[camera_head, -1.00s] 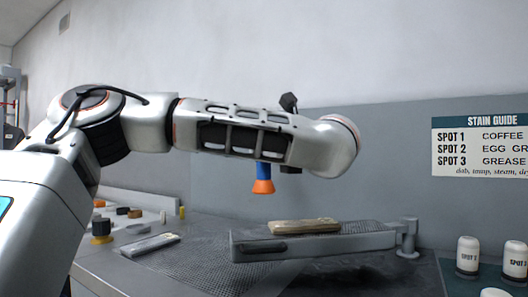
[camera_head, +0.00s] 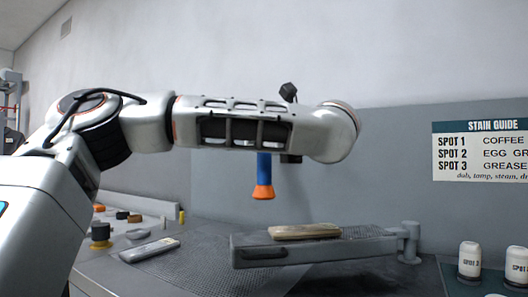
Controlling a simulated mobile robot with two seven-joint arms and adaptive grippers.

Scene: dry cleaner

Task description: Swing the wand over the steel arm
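The wand (camera_head: 264,178), blue with an orange flared nozzle, hangs upright above the back of the work surface. Its upper end is hidden behind my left forearm. The steel arm (camera_head: 290,258) is a long grey board on a post at its right end. A flat beige pad (camera_head: 305,231) lies on top of it. The nozzle is above and slightly left of the pad in the picture, apart from it. My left arm crosses the view from the left; its gripper is hidden, so I cannot tell whether it holds the wand. My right gripper is not in view.
A perforated table (camera_head: 190,268) lies under the steel arm. A grey flat tool (camera_head: 150,249) and several small knobs are at the left. White bottles (camera_head: 469,260) stand at the right. A stain guide sign (camera_head: 484,150) is on the back wall.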

